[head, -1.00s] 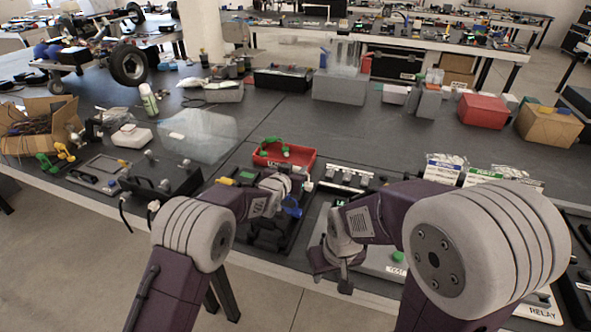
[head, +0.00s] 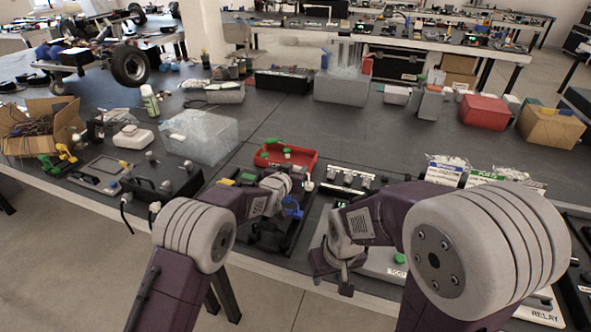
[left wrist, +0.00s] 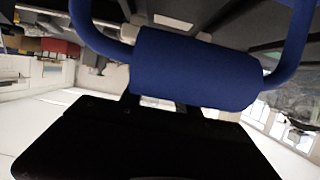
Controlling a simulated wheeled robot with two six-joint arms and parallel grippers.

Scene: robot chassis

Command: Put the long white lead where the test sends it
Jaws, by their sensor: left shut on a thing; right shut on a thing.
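My left gripper (head: 288,190) is shut on a blue handle (head: 293,208) at a black fixture (head: 268,236) on the bench. In the left wrist view the blue handle (left wrist: 195,68) is a thick cylinder with a curved bar at each end, right at the dark jaws (left wrist: 160,110). My right gripper (head: 343,275) is lower and to the right, beside a pale test box with a green button (head: 399,259). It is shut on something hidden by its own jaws. I cannot clearly make out the long white lead; a small white piece (head: 308,184) shows beside the left gripper.
A red tray (head: 312,158) with green parts lies behind the left gripper. Labelled bins (head: 446,168) stand at the right, with a relay box (head: 542,308) in front. A black box (head: 165,190) and a clear bag (head: 202,135) lie at the left.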

